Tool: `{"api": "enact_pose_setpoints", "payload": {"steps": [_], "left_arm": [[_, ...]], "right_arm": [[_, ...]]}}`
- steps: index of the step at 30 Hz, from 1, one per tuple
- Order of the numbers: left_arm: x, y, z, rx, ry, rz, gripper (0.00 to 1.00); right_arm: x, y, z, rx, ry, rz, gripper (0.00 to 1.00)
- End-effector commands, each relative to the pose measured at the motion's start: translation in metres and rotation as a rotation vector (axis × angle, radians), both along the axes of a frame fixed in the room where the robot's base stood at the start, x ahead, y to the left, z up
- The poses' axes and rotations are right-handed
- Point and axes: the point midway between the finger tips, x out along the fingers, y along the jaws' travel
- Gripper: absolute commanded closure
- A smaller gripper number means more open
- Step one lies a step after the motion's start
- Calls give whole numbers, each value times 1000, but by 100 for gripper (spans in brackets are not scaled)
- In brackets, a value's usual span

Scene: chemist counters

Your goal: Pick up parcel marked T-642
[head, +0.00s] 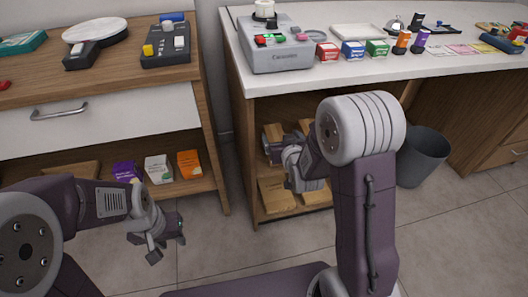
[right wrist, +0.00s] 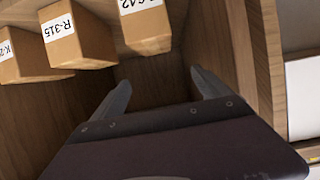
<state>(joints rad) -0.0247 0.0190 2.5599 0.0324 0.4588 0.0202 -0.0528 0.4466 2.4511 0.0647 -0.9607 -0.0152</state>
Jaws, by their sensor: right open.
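A brown box parcel (right wrist: 148,28) with a white label ending in "642" shows at the top of the right wrist view; the start of its label is cut off by the frame edge. My right gripper (right wrist: 160,80) is open and empty, its two fingers pointing toward that parcel and apart from it. In the head view my right gripper (head: 297,168) is at the front of the open shelf under the counter, hiding part of the parcels there. My left gripper (head: 166,243) hangs over the floor at lower left, its fingers apart and empty.
A parcel marked R-315 (right wrist: 75,35) and one whose label starts with K (right wrist: 22,57) stand beside the 642 parcel. Wooden shelf walls (right wrist: 232,55) flank them. Flat parcels (head: 275,196) lie on the lower shelf. A grey bin (head: 423,157) stands to the right.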

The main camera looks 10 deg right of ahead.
Motion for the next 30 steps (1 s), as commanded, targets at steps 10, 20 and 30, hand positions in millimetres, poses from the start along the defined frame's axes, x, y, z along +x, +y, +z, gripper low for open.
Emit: {"api": "enact_pose_setpoints", "payload": {"steps": [10,20,30], "left_arm": [[0,0,-52,0,0,0,64],[0,0,-62,0,0,0,64],[0,0,-85,0,0,0,64]], "right_arm": [[-2,1,-64,-2,26,4,13],[24,1,-77,-1,24,3,13],[53,0,-93,-1,22,3,13]]}}
